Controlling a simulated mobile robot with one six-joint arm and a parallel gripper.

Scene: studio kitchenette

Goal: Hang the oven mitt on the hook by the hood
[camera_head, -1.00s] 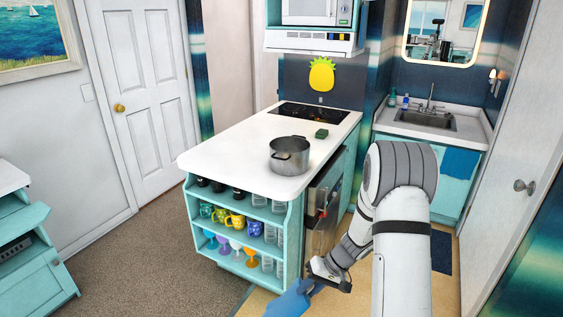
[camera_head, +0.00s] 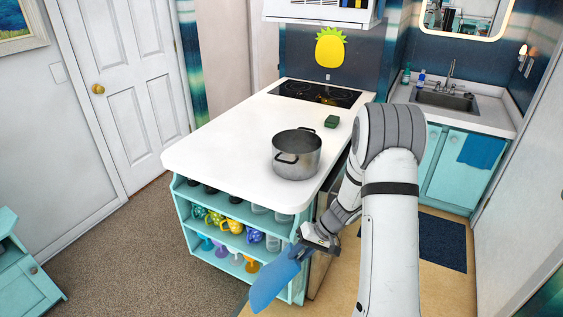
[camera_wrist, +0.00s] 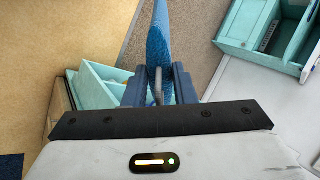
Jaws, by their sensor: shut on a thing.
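The oven mitt (camera_head: 272,283) is blue and hangs tilted down and left from my gripper (camera_head: 302,247), in front of the island's right front corner. In the wrist view the mitt (camera_wrist: 159,40) stretches away beyond the fingers of my gripper (camera_wrist: 158,82). The fingers are shut on its near end, where a thin grey loop shows between them. The white hood (camera_head: 318,12) is at the top of the head view, partly cut off. A small pale fitting (camera_head: 327,77) is on the backsplash below the yellow pineapple; I cannot tell whether it is a hook.
The island (camera_head: 222,135) carries a grey pot (camera_head: 297,160), a green sponge (camera_head: 332,122) and a black cooktop (camera_head: 315,93). Its open shelves with mugs and goblets are close to the mitt. The sink counter (camera_head: 482,120) is at right.

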